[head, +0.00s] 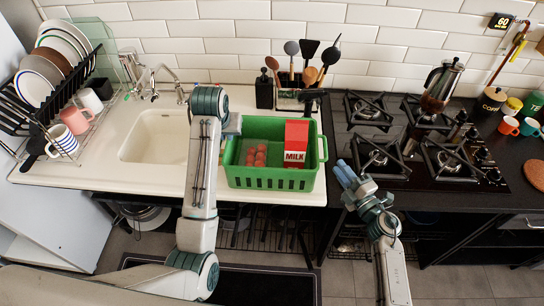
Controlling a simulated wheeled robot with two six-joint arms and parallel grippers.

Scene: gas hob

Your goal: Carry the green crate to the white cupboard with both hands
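The green crate (272,183) stands upright on the right end of the white sink counter. It holds a red and white milk carton (296,140) and several small red round items (256,156). A handle (325,148) shows at its right end; its left end is partly hidden by my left arm. My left gripper (233,125) is at the crate's back left corner; its fingers are not clear and I cannot tell whether it touches. My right gripper (345,173) is right of the crate, apart from it, over the front edge of the hob. I cannot identify the white cupboard for certain.
A sink with a tap (164,82) and a dish rack (62,105) are left. A utensil holder (297,95) stands behind the crate. The gas hob (420,140) with a coffee press (440,90) is right. A pale cabinet side (50,225) is at far left.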

